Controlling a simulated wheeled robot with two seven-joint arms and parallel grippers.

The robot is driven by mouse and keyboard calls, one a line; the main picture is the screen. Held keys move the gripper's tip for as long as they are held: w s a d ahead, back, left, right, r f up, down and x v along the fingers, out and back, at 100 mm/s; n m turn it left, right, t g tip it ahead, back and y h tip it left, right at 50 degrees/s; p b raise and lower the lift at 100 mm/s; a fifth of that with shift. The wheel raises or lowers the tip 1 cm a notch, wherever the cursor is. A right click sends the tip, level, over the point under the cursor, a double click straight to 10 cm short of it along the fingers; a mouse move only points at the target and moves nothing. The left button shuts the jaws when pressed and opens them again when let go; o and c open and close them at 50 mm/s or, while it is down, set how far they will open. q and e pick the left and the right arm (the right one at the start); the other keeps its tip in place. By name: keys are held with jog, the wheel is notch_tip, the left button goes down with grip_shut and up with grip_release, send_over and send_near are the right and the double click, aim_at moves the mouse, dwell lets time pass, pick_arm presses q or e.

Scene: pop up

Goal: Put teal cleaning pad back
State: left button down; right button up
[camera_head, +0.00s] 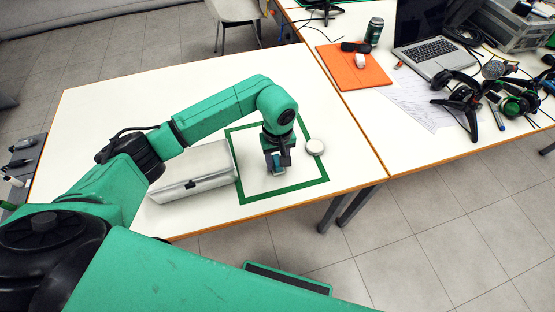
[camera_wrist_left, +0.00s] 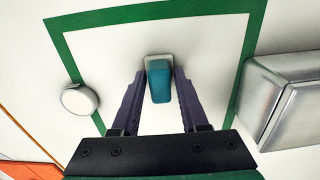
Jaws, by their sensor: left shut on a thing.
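The teal cleaning pad (camera_wrist_left: 160,82) is a small teal block with a pale grey-white part at its far end. My left gripper (camera_wrist_left: 163,85) is shut on it, with the pad between the two dark fingers. In the head view the gripper (camera_head: 278,168) points down inside the green square outline (camera_head: 285,190) on the white table. Only a bit of the teal pad (camera_head: 277,172) shows between the fingers there. I cannot tell whether the pad touches the table. My right gripper is in neither view.
A silver case (camera_head: 192,172) lies left of the green outline. A white round object (camera_head: 315,147) sits at its right edge. The white table (camera_head: 110,100) is clear at the back. An orange mat (camera_head: 352,68) and a laptop (camera_head: 432,50) are on the adjoining desk.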

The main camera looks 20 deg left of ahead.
aim_at(277, 160)
pick_arm(q)
jog(key=shift+c, duration=2.1)
grip_release()
jog(key=shift+r, duration=0.3)
notch_tip(277, 160, up, 12)
jog(key=b, duration=0.1)
jog(key=shift+f+b, duration=0.2)
jog(key=shift+b, duration=0.15)
